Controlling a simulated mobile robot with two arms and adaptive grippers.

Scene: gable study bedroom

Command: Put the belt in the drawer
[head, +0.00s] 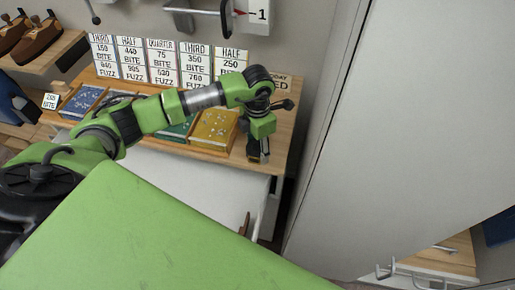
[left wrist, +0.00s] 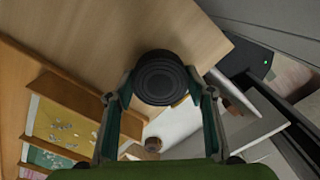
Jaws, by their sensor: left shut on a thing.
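The belt (left wrist: 161,78) is a black, tightly rolled coil between the fingers of my left gripper (left wrist: 163,92) in the left wrist view. In the head view, my left gripper (head: 262,148) points down over the right end of the wooden top, and the dark belt (head: 252,148) shows beside its fingers. The gripper is shut on the belt. The white drawer unit (head: 190,172) is below the wooden top, partly hidden by my arm and green body. A white drawer surface (left wrist: 180,124) also shows below the coil in the left wrist view; its opening is unclear.
The wooden top (head: 284,140) holds a yellow box (head: 214,130), a blue box (head: 82,102) and several price cards (head: 162,62). A tall grey-white panel (head: 385,130) stands close on the right. A wall hook (head: 205,12) hangs above.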

